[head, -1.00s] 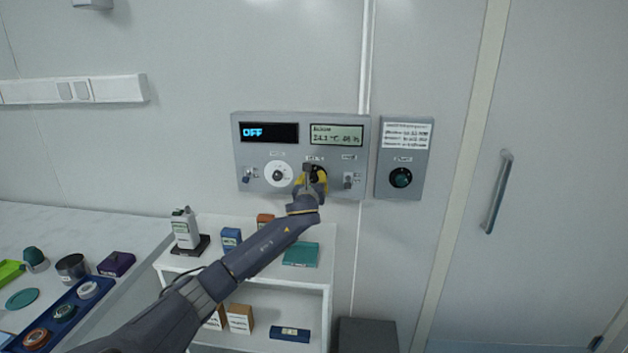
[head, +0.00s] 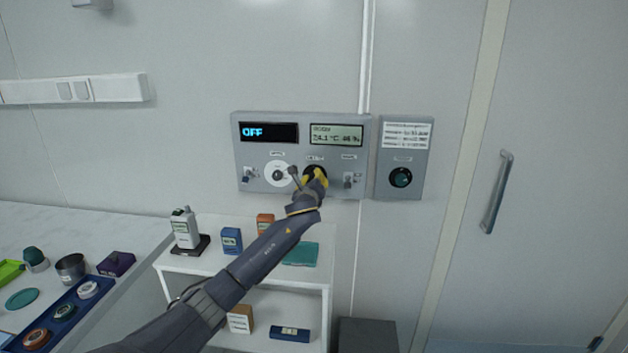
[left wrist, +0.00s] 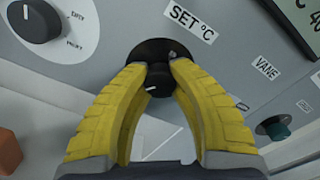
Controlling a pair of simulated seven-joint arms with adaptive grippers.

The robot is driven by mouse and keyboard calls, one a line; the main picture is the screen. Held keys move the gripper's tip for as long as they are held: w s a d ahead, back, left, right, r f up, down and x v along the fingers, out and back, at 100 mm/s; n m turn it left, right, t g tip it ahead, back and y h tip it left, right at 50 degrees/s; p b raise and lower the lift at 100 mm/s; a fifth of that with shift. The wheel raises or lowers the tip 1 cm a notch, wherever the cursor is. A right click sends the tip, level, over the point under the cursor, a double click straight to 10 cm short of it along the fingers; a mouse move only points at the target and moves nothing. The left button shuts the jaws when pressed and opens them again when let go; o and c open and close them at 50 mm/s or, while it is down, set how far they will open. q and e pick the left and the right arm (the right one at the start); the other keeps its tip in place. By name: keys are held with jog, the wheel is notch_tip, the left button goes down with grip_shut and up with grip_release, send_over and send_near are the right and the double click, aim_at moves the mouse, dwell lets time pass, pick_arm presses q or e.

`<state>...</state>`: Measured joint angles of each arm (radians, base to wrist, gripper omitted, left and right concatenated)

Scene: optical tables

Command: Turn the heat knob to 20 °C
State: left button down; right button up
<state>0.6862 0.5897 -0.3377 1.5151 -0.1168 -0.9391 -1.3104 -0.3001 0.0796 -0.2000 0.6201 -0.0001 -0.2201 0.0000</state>
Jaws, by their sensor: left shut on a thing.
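The control panel (head: 305,120) is a grey box on the wall. Its left display reads OFF, and its right display (head: 336,134) reads about 24.1 °C and 46 %. The heat knob (left wrist: 158,82) is black with a white mark, under a "SET °C" label (left wrist: 192,24) in the left wrist view. My left gripper (head: 313,175) is at this knob in the head view. In the left wrist view its yellow fingers (left wrist: 159,74) are closed around the knob from both sides. The knob's dial scale is mostly hidden. My right gripper is not in view.
A white-dial knob (head: 279,174) sits left of the gripper, and a toggle labelled VANE (left wrist: 272,128) sits to the right. A white shelf (head: 200,262) with small boxes stands below.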

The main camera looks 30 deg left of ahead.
pick_arm(q)
jog(key=n, duration=0.5)
jog(key=shift+n, duration=0.3)
jog(key=n, duration=0.6)
jog(key=shift+a, duration=0.1)
jog(key=n, duration=0.6)
jog(key=shift+n, duration=0.3)
jog(key=n, duration=0.5)
jog(key=shift+f+n, duration=0.1)
jog(key=shift+n, duration=0.6)
jog(key=c, duration=1)
grip_release()
jog(key=shift+s, duration=0.1)
jog(key=v, duration=1.2)
